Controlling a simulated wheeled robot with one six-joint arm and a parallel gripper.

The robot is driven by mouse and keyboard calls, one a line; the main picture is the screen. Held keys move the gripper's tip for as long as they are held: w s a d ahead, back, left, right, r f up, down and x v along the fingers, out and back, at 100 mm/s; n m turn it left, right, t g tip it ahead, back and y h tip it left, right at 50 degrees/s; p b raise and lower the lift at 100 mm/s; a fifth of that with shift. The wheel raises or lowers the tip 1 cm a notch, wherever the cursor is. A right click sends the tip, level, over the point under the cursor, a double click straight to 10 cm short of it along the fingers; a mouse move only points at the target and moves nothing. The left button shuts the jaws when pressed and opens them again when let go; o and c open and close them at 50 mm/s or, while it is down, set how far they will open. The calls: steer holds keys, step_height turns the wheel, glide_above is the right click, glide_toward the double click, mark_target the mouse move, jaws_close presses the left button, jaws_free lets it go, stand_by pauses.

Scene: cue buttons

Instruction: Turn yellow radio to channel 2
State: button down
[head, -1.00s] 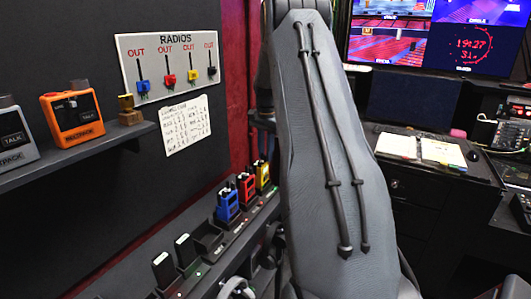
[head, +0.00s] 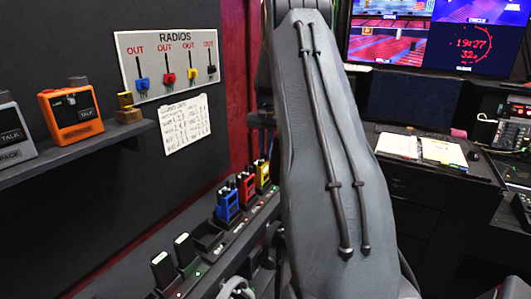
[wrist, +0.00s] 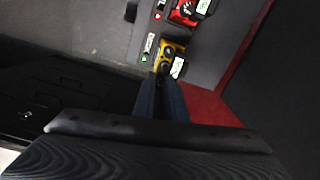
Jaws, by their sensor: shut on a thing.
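The yellow radio (head: 263,176) stands upright at the far end of a row of radios in a dark rack, partly hidden by my arm. In the wrist view the yellow radio (wrist: 168,69) has dark knobs on top and a small pale display. My gripper (wrist: 163,78) is shut at its near end, on a knob as far as I can tell. The fingertips hide that part, and I cannot read the channel. In the head view my arm hides the gripper.
A red radio (head: 246,188) and a blue radio (head: 227,205) stand beside the yellow one in the rack. A shelf (head: 95,146) with an orange pack (head: 71,115) juts from the left wall. A desk (head: 420,171) is at the right.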

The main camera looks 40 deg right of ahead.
steer(key=c, duration=1.8)
jaws_free()
steer(key=shift+o, duration=0.2)
steer(key=shift+r+b, duration=1.35)
steer(key=shift+r, duration=2.6)
